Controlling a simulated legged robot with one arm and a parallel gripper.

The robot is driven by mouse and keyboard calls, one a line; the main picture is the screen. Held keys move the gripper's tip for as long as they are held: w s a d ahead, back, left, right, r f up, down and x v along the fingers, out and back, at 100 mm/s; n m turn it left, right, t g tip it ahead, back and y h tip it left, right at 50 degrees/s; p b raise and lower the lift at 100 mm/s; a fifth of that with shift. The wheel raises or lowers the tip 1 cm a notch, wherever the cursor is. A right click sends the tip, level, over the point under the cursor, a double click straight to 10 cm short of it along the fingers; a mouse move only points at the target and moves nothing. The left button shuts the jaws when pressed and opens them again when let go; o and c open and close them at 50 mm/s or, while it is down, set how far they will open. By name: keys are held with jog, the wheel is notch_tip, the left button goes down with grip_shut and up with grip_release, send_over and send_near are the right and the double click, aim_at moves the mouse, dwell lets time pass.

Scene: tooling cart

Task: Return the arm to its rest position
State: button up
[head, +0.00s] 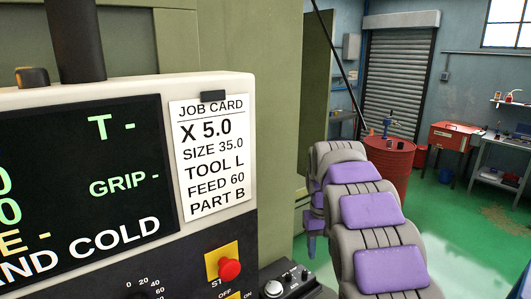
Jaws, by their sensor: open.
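A grey segmented form with purple pads runs from the bottom right toward the middle of the head view and curls over at its far end. It looks like my own arm.
A machine panel with a dark display (75,180), a job card (208,155) and a red stop button (229,269) fills the left. A red drum (390,170) stands beyond on the green floor (455,225). A red cabinet (452,136) and a workbench (497,160) stand at right.

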jog(key=s+f+b, duration=0.2)
jog(key=s+f, duration=0.2)
jog(key=s, duration=0.9)
jog(key=s+f+b, duration=0.3)
jog(key=s+f, duration=0.2)
jog(key=s, duration=0.9)
jog(key=s+a+f+m+g+b, duration=0.1)
jog(key=s+f, duration=0.3)
jog(key=s, duration=1)
jog(key=shift+s+f+y+b, duration=0.15)
jog(key=shift+s+y+b, duration=0.15)
jog(key=shift+b, duration=0.35)
